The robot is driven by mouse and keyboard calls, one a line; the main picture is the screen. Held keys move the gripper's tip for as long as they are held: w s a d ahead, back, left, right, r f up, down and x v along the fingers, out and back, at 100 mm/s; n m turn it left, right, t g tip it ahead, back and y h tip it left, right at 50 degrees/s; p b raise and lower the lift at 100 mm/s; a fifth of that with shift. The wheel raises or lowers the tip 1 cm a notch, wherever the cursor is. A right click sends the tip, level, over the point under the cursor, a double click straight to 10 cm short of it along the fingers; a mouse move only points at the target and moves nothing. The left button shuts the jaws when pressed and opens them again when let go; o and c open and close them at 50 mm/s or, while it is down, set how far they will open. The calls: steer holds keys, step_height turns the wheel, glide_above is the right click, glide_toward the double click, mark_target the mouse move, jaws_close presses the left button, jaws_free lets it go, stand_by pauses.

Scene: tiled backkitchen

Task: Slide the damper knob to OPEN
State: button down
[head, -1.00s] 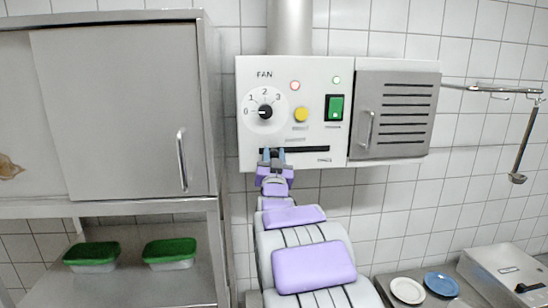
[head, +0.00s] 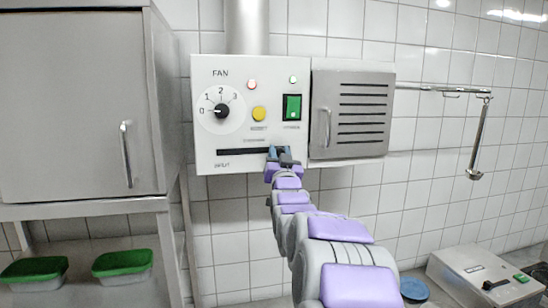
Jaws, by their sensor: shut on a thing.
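The damper slot (head: 238,152) is a dark horizontal slit low on the white fan panel (head: 205,132). The knob itself is hidden by the fingers. A small label, too blurred to read surely, shows under the slot's left end. Any label under the right end is hidden behind my gripper. My purple and grey arm reaches up from the lower right.
The panel also bears a fan dial (head: 221,111), a yellow button (head: 259,114) and a green switch (head: 292,107). A louvred door (head: 352,115) adjoins on the right. A steel cabinet (head: 80,100) stands left, with green-lidded boxes (head: 122,264) below. A ladle (head: 478,150) hangs right.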

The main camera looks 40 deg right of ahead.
steer(key=c, duration=0.8)
jaws_free()
steer(key=shift+s+d+f, duration=0.1)
steer(key=shift+s+d, duration=0.2)
steer(key=shift+d, duration=0.3)
steer(key=shift+w+a, duration=0.1)
steer(key=shift+a, duration=0.1)
steer(key=b+v, duration=0.3)
steer(key=v, duration=1.4)
steer(key=shift+f, duration=0.2)
